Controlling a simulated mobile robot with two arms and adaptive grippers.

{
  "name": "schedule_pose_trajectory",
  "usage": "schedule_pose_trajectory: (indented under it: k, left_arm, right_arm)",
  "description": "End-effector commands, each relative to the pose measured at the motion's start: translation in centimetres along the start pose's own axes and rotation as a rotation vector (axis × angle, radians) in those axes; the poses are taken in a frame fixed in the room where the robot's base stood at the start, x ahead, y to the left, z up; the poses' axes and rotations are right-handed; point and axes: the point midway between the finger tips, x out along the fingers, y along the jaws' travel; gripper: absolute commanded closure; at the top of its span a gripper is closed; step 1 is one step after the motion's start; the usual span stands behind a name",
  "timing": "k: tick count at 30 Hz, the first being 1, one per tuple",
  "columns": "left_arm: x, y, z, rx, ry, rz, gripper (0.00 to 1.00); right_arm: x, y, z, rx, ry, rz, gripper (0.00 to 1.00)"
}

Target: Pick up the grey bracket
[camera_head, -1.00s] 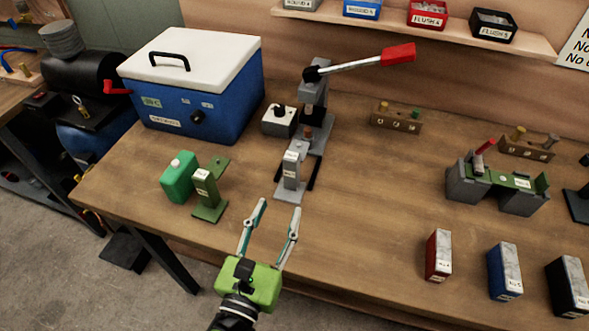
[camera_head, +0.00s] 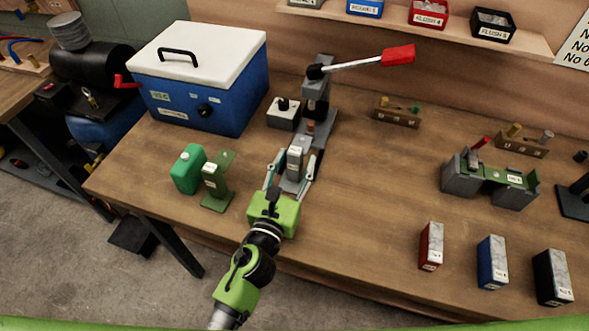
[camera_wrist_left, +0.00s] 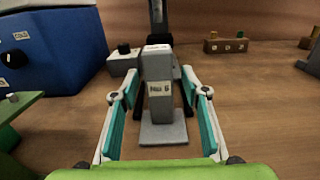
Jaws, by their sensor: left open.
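The grey bracket (camera_head: 295,157) stands upright with a small white label at the front of the lever press on the table. In the left wrist view the bracket (camera_wrist_left: 158,92) is straight ahead, its flat foot (camera_wrist_left: 163,133) towards me. My left gripper (camera_head: 290,170) is open, its fingers reaching either side of the bracket. In the left wrist view the fingers (camera_wrist_left: 160,108) flank it with a gap on each side. The bracket's lower part is partly hidden by the gripper in the head view. My right gripper is not seen.
A green bracket (camera_head: 217,184) and a green canister (camera_head: 188,168) stand close left of the gripper. The lever press (camera_head: 318,105) with its red handle rises behind. A blue cooler (camera_head: 205,100) is back left.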

Motion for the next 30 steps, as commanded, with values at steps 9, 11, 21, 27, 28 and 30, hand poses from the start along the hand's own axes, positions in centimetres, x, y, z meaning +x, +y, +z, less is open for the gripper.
schedule_pose_trajectory:
  k: [9, 11, 21, 27, 28, 30]
  left_arm:
    - [0.0, 0.0, -0.1, 0.000, 0.000, 0.000, 0.92]
    - [0.0, 0.0, -0.1, 0.000, 0.000, 0.000, 1.00]
    - [0.0, 0.0, 0.4, 0.000, -0.003, -0.001, 1.00]
    - [0.1, 0.0, 2.2, 0.002, -0.006, -0.002, 1.00]
    - [0.1, 0.0, 2.8, 0.003, -0.006, -0.003, 1.00]
    - [0.0, 0.0, 3.9, 0.003, -0.005, -0.004, 1.00]
  right_arm:
    - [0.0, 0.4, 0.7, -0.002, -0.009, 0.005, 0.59]
    - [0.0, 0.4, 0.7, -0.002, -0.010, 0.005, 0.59]
    - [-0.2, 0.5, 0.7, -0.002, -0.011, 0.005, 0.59]
    - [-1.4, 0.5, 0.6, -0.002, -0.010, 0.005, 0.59]
    - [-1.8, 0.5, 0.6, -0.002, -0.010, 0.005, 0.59]
    - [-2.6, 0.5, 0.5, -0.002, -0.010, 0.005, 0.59]
